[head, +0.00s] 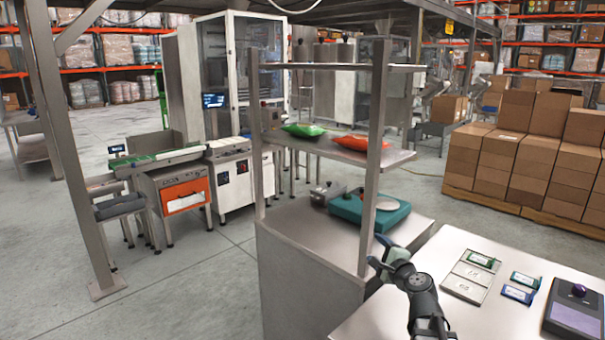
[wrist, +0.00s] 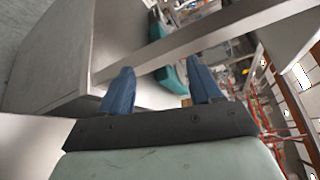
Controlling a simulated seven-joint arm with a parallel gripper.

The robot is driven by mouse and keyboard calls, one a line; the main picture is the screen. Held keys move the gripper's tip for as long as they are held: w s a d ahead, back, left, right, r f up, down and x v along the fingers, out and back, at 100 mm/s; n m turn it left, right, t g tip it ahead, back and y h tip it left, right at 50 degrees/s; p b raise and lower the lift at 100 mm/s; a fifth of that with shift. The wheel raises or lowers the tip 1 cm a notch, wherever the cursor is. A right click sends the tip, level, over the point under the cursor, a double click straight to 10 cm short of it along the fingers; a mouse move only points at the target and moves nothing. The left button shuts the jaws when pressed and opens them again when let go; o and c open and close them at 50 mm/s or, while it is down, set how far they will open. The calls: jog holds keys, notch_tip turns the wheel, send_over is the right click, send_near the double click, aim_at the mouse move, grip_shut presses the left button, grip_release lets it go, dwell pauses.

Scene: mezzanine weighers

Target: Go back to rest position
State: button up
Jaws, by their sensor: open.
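My gripper (head: 378,252) is in the lower middle of the head view, at the left edge of the white table (head: 400,318) and in front of the steel stand's near post. It also shows in the wrist view (wrist: 161,70), with its two blue fingers spread apart and nothing between them. The steel stand (head: 300,262) is just beyond the gripper, and one of its bars crosses behind the fingers in the wrist view. I cannot tell how close the fingers are to it.
A teal scale (head: 348,209) sits on the stand's worktop. Green (head: 303,130) and orange (head: 358,144) bags lie on its shelf. On the table are a tray with marked panels (head: 463,290), several small labelled packs (head: 517,294) and a dark device (head: 575,312). Stacked cartons (head: 530,145) stand behind.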

jog(key=a+f+n+g+y, duration=0.2)
jog(key=a+f+n, duration=0.45)
jog(key=a, duration=0.65)
jog(key=a+f+n+g+y, duration=0.1)
jog(key=a+f+n+g, duration=0.25)
jog(key=a+f, duration=0.85)
jog(key=s+a+f+n+g, duration=0.2)
jog(key=s+a+f+n, duration=0.35)
jog(key=f, duration=0.45)
jog(key=s+d+f+n+g+h, duration=0.15)
jog(key=s+d+f+g, duration=0.35)
jog(key=s+f, duration=0.5)
jog(key=s+d+f+g+h, duration=0.2)
jog(key=s+d+f, duration=0.6)
jog(key=f, duration=0.4)
jog(key=s+d+f+g+h, duration=0.1)
jog(key=s+d, duration=0.3)
jog(key=s, duration=0.5)
jog(key=s+d+f+n+g+h, duration=0.1)
jog(key=s+d+f+g, duration=0.3)
jog(key=s, duration=0.5)
jog(key=s+d+f+g+h, duration=0.1)
jog(key=s+d+f+g, duration=0.2)
jog(key=s, duration=0.6)
jog(key=shift+d+n+h, duration=0.3)
jog(key=shift+d+h, duration=0.05)
jog(key=shift+d, duration=0.55)
jog(key=shift+s, duration=0.1)
